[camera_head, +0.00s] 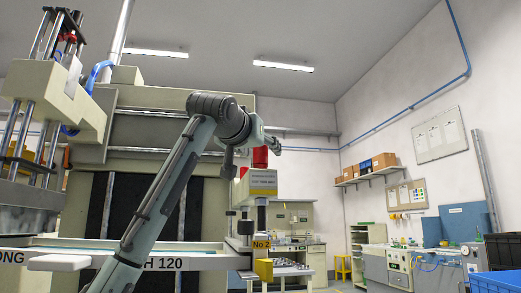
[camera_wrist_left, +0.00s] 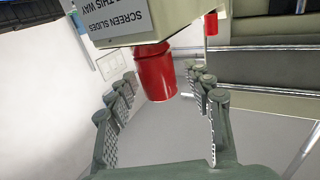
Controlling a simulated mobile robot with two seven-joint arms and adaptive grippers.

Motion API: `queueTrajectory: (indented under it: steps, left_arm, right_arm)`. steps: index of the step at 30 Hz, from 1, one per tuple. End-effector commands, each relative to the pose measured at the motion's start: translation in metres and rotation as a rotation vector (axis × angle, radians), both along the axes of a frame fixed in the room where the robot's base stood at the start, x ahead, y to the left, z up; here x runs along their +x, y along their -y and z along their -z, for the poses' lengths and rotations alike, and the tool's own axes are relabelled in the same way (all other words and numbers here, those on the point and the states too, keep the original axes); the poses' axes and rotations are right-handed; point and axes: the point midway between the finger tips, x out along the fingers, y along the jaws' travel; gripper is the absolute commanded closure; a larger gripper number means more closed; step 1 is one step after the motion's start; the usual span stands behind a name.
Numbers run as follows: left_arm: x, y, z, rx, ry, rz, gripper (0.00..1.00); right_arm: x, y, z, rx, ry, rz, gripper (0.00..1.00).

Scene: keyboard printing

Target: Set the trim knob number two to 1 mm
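A red knob (camera_head: 260,157) stands on top of a cream housing with a grey and yellow sign (camera_head: 262,183) in the head view. A yellow "No 2" tag (camera_head: 261,243) is below it. In the left wrist view the red knob (camera_wrist_left: 155,72) shows large under the upside-down sign (camera_wrist_left: 130,18). My left gripper (camera_head: 270,145) is above the knob in the head view. In the left wrist view its open fingers (camera_wrist_left: 163,110) lie to either side of the knob, with gaps showing. No scale reading is legible. My right gripper is not in view.
A second red part (camera_wrist_left: 211,24) shows behind in the left wrist view. The large printing machine (camera_head: 160,120) fills the left of the head view. Workbenches (camera_head: 400,268) and a wall shelf (camera_head: 368,176) stand far right.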

Motion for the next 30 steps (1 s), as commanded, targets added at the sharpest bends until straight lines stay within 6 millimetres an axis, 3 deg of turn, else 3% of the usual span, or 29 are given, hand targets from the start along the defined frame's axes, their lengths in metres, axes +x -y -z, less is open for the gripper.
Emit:
queueTrajectory:
  steps: [1,12,20,30]
  left_arm:
    - [-0.0001,0.0,0.0,0.0,0.0,0.0,0.56]
    - [-0.0002,-0.0003,-0.0002,0.0,0.0,0.0,1.0]
    - [0.0,-0.0009,-0.0001,-0.002,-0.001,0.033,1.0]
    - [0.0002,-0.0015,-0.0007,-0.004,0.0,0.243,1.0]
  right_arm:
    - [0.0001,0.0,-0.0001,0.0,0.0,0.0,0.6]
    - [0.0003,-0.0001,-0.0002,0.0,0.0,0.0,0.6]
    - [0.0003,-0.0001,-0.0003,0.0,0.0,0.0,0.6]
    - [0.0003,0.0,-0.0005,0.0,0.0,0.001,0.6]
